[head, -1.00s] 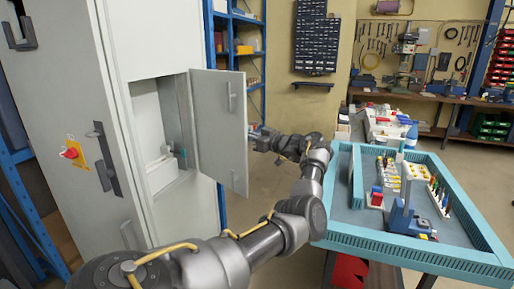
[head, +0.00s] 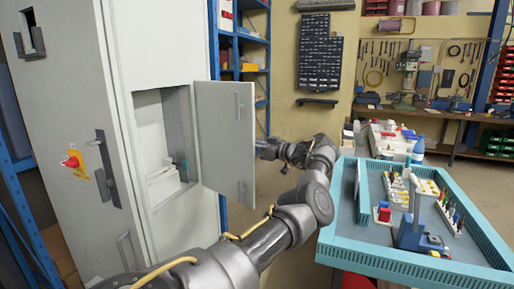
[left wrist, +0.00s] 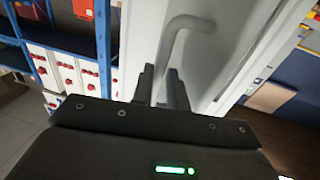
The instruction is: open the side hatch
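The side hatch (head: 224,140) stands swung out from the grey cabinet (head: 165,40), hinged at its left edge. The recess (head: 160,135) behind it is exposed, with a pale box and a small teal part inside. My left gripper (head: 262,147) is at the far side of the hatch, by its free edge. In the left wrist view, the hatch's bent handle (left wrist: 178,35) runs down between the two dark fingers of my left gripper (left wrist: 160,78). The narrow finger gap is about the handle's width; the contact itself is partly hidden. My right gripper is not in view.
A teal-rimmed table (head: 400,262) with small parts and a blue device (head: 415,235) stands at the right, close to my left arm. A blue shelf (head: 245,50) is behind the hatch. A red switch (head: 72,162) is on the cabinet's left face.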

